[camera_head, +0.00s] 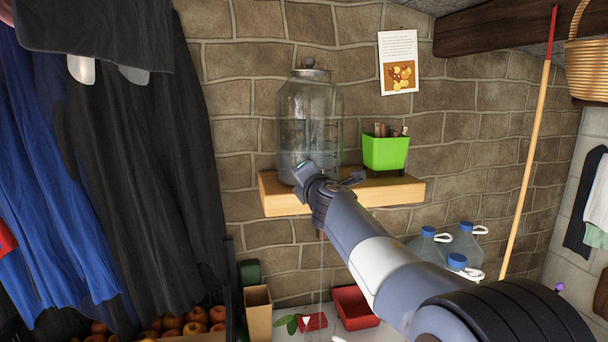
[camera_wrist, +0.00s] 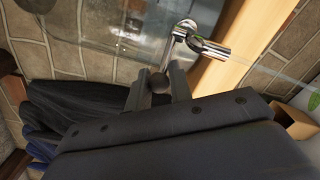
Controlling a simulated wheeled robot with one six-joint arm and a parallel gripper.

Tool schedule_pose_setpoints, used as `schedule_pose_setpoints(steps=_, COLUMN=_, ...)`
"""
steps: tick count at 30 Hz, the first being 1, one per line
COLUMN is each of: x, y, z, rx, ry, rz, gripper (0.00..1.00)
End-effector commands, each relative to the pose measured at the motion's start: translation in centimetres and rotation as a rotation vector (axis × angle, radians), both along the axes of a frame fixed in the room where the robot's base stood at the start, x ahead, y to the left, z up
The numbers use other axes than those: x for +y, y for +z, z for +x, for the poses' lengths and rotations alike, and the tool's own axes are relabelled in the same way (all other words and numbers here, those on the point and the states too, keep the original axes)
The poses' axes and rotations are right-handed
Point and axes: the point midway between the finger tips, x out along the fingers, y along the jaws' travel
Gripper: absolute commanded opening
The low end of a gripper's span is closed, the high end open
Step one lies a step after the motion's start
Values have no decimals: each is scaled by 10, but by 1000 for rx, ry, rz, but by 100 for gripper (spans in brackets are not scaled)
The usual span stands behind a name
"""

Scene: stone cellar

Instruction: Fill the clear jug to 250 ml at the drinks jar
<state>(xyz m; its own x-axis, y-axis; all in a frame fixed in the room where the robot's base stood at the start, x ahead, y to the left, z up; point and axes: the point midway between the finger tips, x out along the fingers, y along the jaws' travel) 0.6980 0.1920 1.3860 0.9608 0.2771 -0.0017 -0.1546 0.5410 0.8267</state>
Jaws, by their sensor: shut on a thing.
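The drinks jar (camera_head: 308,115) is a tall clear glass jar with dark marks, standing on a wooden shelf (camera_head: 400,191). In the wrist view its metal tap (camera_wrist: 212,48) shows close up. My gripper (camera_wrist: 158,84) is shut on the dark round knob (camera_wrist: 159,76) of the tap's handle. In the head view my arm hides the tap. A thin clear stream (camera_wrist: 264,70) runs from the spout; in the head view it falls below the shelf. At the bottom edge, a faint clear shape (camera_head: 315,335) under the stream looks like the jug, mostly cut off. Its level cannot be read.
A green box (camera_head: 385,153) stands on the shelf right of the jar. Below are a red tray (camera_head: 354,308), a cardboard box (camera_head: 258,312) and several blue-capped bottles (camera_head: 466,243). Dark coats (camera_head: 130,170) hang at left. A pole (camera_head: 527,150) leans at right.

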Motion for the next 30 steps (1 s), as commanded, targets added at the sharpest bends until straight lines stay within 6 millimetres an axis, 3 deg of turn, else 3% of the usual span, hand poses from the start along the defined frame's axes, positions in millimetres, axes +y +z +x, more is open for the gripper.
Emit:
schedule_pose_setpoints(steps=18, x=-4, y=1, z=-2, rx=-3, ry=42, rz=0, gripper=0)
schedule_pose_setpoints(steps=19, x=-4, y=1, z=-2, rx=-3, ry=42, rz=0, gripper=22)
schedule_pose_setpoints(steps=26, x=-3, y=1, z=-2, rx=-2, ry=43, rz=1, gripper=40)
schedule_pose_setpoints(steps=30, x=-3, y=1, z=-2, rx=-2, ry=44, rz=1, gripper=40)
